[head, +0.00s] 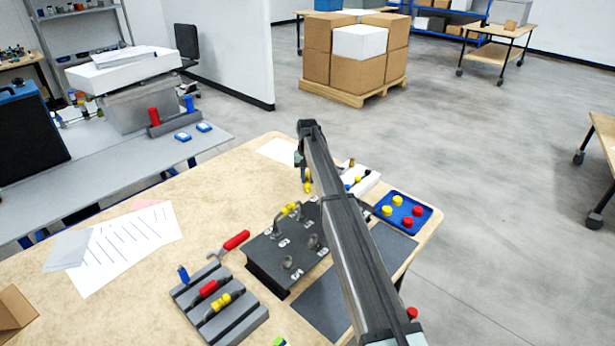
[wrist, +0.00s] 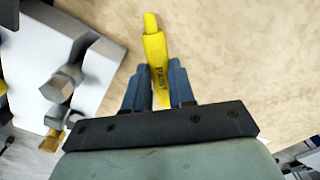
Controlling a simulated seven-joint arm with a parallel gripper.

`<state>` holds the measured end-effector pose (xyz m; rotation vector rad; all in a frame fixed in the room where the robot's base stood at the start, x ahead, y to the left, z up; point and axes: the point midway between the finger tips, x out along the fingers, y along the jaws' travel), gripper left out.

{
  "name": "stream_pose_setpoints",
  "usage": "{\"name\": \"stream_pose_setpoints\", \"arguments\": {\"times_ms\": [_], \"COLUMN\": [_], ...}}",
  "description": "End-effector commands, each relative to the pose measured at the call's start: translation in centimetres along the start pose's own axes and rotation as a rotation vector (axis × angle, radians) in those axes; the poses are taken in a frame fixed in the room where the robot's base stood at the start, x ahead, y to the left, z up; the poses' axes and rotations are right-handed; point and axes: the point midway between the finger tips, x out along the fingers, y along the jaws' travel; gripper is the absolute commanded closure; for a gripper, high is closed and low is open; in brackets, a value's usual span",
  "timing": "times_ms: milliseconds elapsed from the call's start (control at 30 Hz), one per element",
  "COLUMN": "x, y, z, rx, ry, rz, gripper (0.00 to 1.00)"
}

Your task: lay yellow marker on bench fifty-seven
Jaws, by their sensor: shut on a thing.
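A yellow marker (wrist: 155,55) with dark lettering is between the two fingers of my gripper (wrist: 158,85) in the wrist view. My gripper is shut on it, and its tip points away from the palm. In the head view my gripper (head: 305,172) is over the far part of the wooden bench, with a small yellow end of the marker (head: 308,187) showing below it. The bench (head: 200,205) has a tan top; its bare surface also lies beyond the marker in the wrist view (wrist: 235,55). I see no number on it. I cannot tell whether the marker touches the bench.
A dark fixture plate (head: 265,262) with handles stands mid-bench. A blue tray (head: 385,213) with red and yellow caps is at right. A grey slotted rack (head: 245,318) is in front, papers (head: 120,250) at left. The bench between papers and plate is largely clear.

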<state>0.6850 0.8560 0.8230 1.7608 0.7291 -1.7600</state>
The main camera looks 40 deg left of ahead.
Motion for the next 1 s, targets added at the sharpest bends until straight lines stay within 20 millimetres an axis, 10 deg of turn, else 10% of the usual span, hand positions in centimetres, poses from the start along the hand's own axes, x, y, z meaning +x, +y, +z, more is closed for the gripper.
{"name": "stream_pose_setpoints", "arguments": {"times_ms": [67,100,367,733,1000], "x": [0.1,0.1,0.1,-0.5,-4.6], "y": [0.0,0.0,0.0,0.0,0.0], "z": [0.0,0.0,0.0,0.0,-0.1], "rx": [0.0,0.0,0.0,0.0,0.0], "ry": [0.0,0.0,0.0,0.001,0.002], "rz": [0.0,0.0,0.0,0.0,0.0], "gripper": [1.0,0.72,0.47,0.46,0.46]}}
